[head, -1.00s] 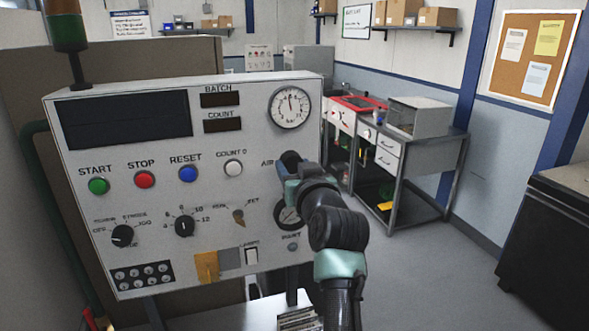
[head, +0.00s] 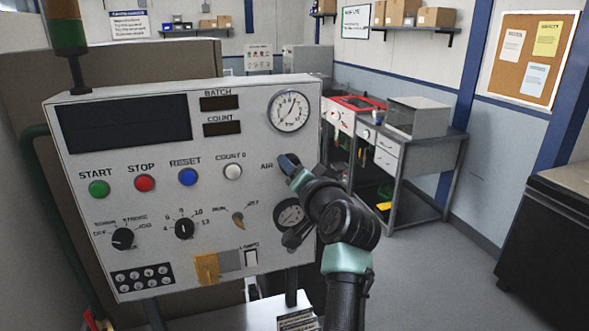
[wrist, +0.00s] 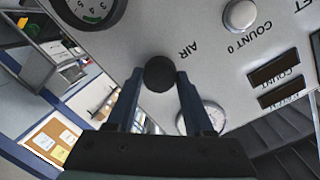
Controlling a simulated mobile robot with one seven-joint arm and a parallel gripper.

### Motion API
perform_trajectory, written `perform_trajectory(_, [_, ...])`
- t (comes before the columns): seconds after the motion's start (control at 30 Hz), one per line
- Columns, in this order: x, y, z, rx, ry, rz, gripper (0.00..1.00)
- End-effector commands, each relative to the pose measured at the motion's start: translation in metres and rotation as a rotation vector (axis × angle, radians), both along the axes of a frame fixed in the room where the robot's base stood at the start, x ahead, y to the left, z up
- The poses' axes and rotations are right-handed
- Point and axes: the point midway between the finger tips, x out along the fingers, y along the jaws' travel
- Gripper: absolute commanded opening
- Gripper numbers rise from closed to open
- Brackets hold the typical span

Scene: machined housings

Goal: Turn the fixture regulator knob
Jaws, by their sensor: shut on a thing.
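The round black regulator knob (wrist: 159,74) sticks out of the panel beside the "AIR" label in the wrist view. My gripper (wrist: 160,75) is shut on it, with one dark blue finger on each side. In the head view my gripper (head: 289,163) is at the panel's right side, just right of "AIR", and covers most of the knob. The white pressure gauge (head: 290,111) is above it, its needle pointing up and slightly right. The gauge also shows partly behind a finger in the wrist view (wrist: 212,115).
The grey control panel (head: 150,215) carries several coloured buttons, selector knobs and switches left of my gripper. A dark-faced gauge (head: 289,213) sits below the knob, close to my arm. Open floor lies to the right, before a workbench (head: 440,150).

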Motion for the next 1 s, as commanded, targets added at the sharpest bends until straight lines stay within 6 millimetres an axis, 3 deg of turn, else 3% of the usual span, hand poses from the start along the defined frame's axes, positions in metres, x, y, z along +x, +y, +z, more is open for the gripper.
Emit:
perform_trajectory(0.57, [0.0000, -0.0003, 0.0002, 0.027, 0.009, 0.000, 0.00])
perform_trajectory(0.6, [0.0000, -0.0003, 0.0002, 0.027, 0.009, 0.000, 0.59])
perform_trajectory(0.73, [0.0000, -0.0003, 0.0002, 0.027, 0.009, 0.000, 0.82])
perform_trajectory(1.0, [-0.0001, -0.0003, 0.0000, 0.027, 0.009, 0.000, 0.82])
